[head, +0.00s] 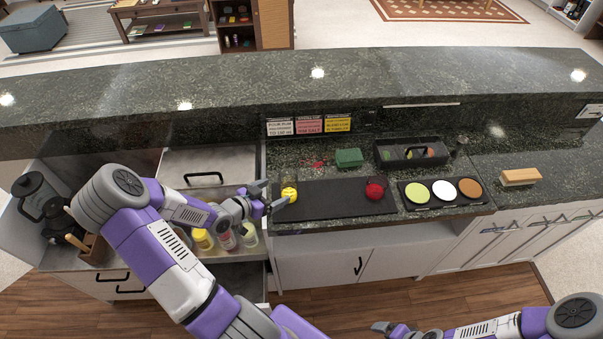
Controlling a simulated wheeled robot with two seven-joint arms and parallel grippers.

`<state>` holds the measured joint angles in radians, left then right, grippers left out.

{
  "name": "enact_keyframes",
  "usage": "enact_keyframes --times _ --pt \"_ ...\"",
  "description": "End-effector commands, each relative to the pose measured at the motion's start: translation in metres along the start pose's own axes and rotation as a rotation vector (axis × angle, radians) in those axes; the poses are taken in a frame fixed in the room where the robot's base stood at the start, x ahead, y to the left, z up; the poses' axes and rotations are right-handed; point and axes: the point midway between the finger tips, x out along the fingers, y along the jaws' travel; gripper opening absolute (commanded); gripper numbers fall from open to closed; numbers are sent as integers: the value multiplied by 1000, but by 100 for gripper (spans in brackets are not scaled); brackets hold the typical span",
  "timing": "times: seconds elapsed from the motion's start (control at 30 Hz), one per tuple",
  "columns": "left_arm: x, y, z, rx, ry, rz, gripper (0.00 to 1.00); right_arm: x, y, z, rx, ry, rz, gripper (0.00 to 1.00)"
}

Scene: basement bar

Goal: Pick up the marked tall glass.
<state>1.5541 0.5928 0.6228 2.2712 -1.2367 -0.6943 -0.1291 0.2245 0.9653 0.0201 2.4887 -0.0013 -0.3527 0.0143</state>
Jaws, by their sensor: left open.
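A small clear glass with something yellow in its lower part (289,190) seems to stand at the left end of the black mat (330,203); its clear outline is faint. A round red item (375,189), perhaps also in a glass, is at the mat's right part. I cannot make out a mark that singles out one tall glass. My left gripper (276,197) is open just left of the yellow item, with its fingers pointing right toward it. My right gripper (380,328) is low at the bottom edge, in front of the cabinets, and too small to read.
Behind the mat are a green block (348,158), a black caddy (385,161) and three small signs (308,126). A tray of three coloured discs (443,200) and a wooden block (520,177) are right. Bottles (227,241) stand below my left forearm. The raised ledge (400,73) runs behind.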

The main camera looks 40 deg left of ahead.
Motion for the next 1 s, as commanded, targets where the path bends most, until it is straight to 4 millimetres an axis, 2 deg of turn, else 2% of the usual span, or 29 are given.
enact_keyframes --times 0.27,0.53,0.67,0.87,1.0 --pt "28 2 -1 -1 1 3 91 4 2 1 1 -3 0 91" --pt "66 6 -7 -3 1 1 91 8 4 0 1 -2 0 91" --pt "74 6 -7 -2 -1 1 91 9 4 0 1 -2 0 91" --pt "74 6 -7 -2 -2 0 91 8 4 0 0 -2 0 91" --pt "74 6 -7 -2 -2 0 72 8 4 0 0 -2 0 91"
